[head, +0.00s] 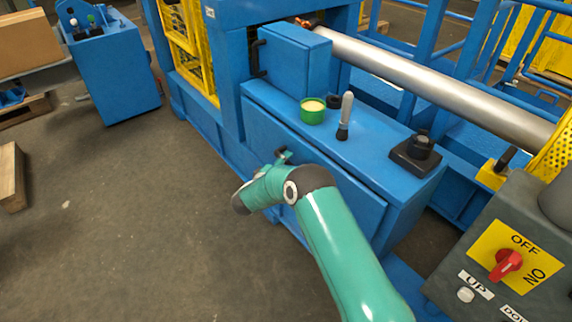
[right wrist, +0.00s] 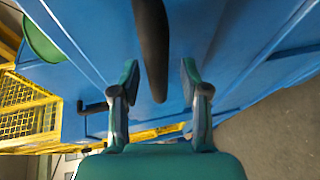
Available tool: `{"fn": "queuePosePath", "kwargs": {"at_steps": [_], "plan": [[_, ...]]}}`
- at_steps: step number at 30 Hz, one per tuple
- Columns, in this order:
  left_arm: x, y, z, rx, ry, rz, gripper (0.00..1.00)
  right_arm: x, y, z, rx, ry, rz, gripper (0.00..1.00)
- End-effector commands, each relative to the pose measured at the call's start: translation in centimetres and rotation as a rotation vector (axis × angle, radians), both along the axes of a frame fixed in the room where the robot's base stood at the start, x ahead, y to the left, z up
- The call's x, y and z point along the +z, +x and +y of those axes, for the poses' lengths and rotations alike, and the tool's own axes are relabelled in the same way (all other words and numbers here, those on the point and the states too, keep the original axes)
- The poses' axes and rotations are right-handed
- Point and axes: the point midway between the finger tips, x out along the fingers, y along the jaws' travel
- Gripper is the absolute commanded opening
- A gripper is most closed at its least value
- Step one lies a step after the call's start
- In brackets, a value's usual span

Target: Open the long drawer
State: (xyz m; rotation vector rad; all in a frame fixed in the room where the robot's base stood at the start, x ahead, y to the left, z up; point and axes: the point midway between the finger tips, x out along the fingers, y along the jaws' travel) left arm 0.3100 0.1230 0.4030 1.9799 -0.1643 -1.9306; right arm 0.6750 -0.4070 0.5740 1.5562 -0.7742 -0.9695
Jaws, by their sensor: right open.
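The long drawer (head: 330,178) is the blue front panel of the low blue cabinet. It looks shut, about flush with the cabinet. My right gripper (head: 282,156) is at the drawer front, partly hidden behind my teal wrist in the head view. In the right wrist view, the right gripper (right wrist: 159,72) is open. A dark bar handle (right wrist: 152,45) runs down from the top between its two fingers, with gaps visible on both sides. The blue drawer face (right wrist: 95,35) lies behind it. My left gripper is in no view.
A grey control box (head: 520,240) with a red switch stands at the right. The floor (head: 120,220) left of the drawer is clear.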

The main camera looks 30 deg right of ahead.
Motion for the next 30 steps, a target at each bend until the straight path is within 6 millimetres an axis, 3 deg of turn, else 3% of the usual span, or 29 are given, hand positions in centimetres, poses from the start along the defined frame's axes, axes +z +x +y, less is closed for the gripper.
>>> {"fn": "queuePosePath", "kwargs": {"at_steps": [12,20,30], "plan": [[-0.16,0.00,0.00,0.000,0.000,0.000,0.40,-0.14,0.36,-0.81,0.000,0.000,0.000,0.46],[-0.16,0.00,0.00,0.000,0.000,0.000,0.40,-0.14,0.34,-0.83,0.000,0.001,0.000,0.02],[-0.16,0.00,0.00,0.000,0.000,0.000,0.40,-0.26,0.27,-0.81,-0.001,0.002,0.002,0.00]]}}
